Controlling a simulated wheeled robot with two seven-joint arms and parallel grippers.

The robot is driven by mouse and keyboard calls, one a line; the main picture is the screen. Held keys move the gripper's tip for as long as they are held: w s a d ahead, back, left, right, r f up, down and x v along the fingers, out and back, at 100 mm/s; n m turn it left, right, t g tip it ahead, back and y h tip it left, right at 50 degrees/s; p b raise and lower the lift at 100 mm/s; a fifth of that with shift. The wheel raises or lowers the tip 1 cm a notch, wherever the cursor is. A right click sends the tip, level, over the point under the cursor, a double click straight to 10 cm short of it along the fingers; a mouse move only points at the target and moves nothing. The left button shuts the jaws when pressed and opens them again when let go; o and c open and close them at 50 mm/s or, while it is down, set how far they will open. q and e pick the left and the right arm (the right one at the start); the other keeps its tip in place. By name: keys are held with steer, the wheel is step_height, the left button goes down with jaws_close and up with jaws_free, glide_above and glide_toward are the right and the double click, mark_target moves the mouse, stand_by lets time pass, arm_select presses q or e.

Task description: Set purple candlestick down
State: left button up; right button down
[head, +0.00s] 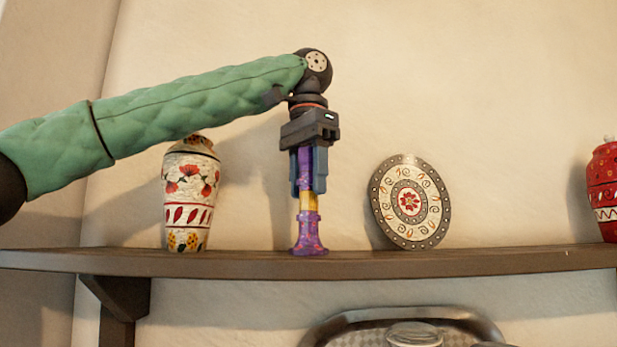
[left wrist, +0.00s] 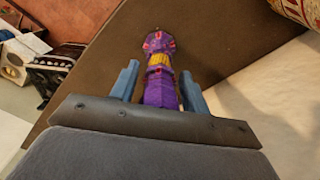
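The purple candlestick (head: 309,233), with a gold band in its middle, stands upright with its flared base on the wooden shelf (head: 240,263). My left gripper (head: 308,190) points straight down over it, with a blue finger on each side of its upper part. In the left wrist view the candlestick (left wrist: 158,62) runs between the fingertips of the left gripper (left wrist: 160,68), and narrow gaps show beside it, so the fingers look open around it. The candlestick's top is hidden by the gripper body. My right gripper is in neither view.
A cream vase with red flowers (head: 190,200) stands to the left, below my left forearm. A round decorated plate (head: 410,203) leans on the wall to the right. A red vase (head: 604,190) is at the far right. Shelf space between plate and red vase is clear.

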arm_select(q)
steer(key=shift+o, duration=1.1)
steer(key=shift+a, duration=0.1)
steer(key=shift+r, duration=0.15)
steer(key=shift+r, duration=6)
steer(key=shift+s, duration=0.1)
